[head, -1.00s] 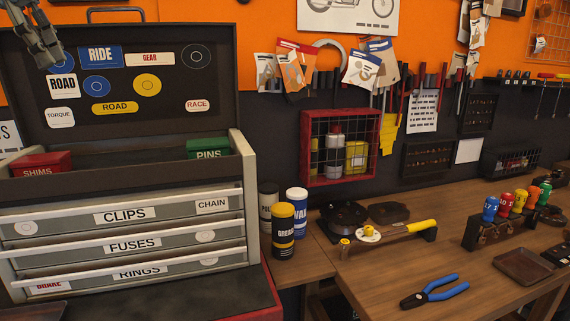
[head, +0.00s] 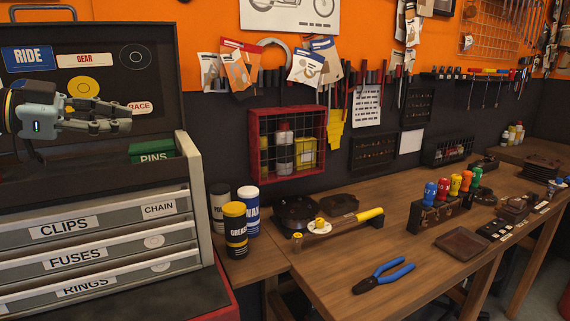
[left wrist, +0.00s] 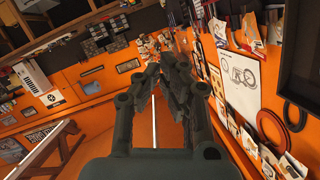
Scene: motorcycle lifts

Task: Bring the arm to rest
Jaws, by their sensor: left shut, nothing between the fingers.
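My left gripper (head: 118,118) comes in from the left in the head view. It hangs in the air in front of the open lid of the grey tool chest (head: 188,190), above the chest's top tray. Its fingers point right and are shut with nothing between them. In the left wrist view the same fingers (left wrist: 168,60) lie close together, with the orange wall beyond. My right gripper is in neither view.
A green PINS box (head: 152,152) sits in the chest's top tray below my gripper. Cans, including a yellow GREASE can (head: 235,228), stand right of the chest. Blue-handled pliers (head: 384,276) lie on the wooden bench (head: 335,262). A red wire cage (head: 287,142) hangs on the wall.

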